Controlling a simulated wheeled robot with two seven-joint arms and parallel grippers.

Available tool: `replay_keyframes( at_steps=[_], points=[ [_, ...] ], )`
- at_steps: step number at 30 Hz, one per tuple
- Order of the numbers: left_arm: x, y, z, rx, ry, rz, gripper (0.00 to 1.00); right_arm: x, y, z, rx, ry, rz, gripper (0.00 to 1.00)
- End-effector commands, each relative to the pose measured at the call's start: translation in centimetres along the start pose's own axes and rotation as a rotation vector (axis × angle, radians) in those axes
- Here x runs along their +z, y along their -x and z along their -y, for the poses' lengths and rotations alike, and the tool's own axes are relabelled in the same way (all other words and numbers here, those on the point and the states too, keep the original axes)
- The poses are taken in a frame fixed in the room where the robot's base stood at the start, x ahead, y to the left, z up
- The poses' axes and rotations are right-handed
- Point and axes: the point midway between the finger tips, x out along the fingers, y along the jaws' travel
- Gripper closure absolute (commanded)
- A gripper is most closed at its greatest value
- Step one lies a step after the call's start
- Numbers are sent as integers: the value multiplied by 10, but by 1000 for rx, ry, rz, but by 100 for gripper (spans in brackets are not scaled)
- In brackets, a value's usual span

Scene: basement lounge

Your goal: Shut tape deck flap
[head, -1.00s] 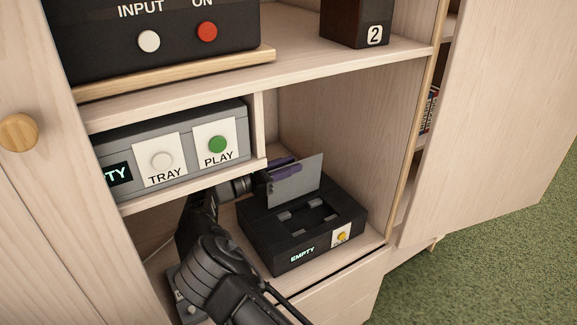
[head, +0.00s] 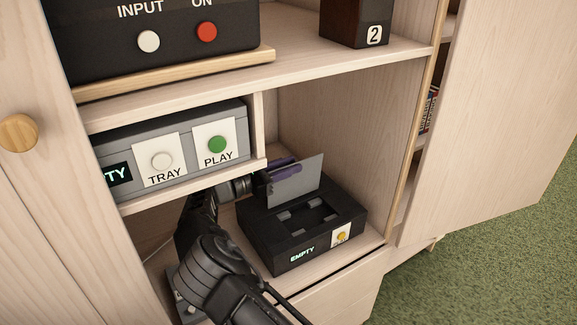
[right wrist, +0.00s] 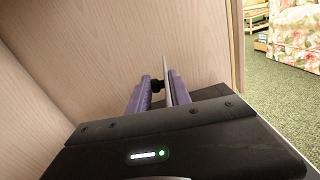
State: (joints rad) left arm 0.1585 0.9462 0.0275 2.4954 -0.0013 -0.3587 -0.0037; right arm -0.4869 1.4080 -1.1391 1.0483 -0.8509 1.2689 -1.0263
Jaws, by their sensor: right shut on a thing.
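The black tape deck (head: 262,238) sits on the lower shelf, with EMPTY lit on its front beside a yellow button. Its grey flap (head: 308,178) stands open, nearly upright, at the back of the deck. The well in the top is uncovered and looks empty. My right gripper (head: 284,168) reaches in from the left, its purple fingers at the flap's upper edge. In the right wrist view, the fingers (right wrist: 160,92) are on either side of the thin flap (right wrist: 167,72), seen edge-on, and are shut on it. My left gripper is out of view.
A grey player (head: 190,170) with TRAY and PLAY buttons sits on a shelf just above my right arm. A black unit (head: 100,45) and a dark box marked 2 (head: 352,20) stand higher up. The cabinet side wall (head: 350,120) is close on the right.

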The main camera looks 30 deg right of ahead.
Motion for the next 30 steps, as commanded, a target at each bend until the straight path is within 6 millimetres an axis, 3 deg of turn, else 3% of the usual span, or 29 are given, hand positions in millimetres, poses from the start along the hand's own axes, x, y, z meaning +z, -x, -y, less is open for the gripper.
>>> replay_keyframes(
  at_steps=[11,27,30],
  points=[
    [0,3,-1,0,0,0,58,1,1,13,0,-102,-2,100],
    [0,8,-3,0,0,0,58,-8,1,60,0,-481,0,100],
    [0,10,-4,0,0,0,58,-11,1,66,-1,-479,-1,100]
  ],
)
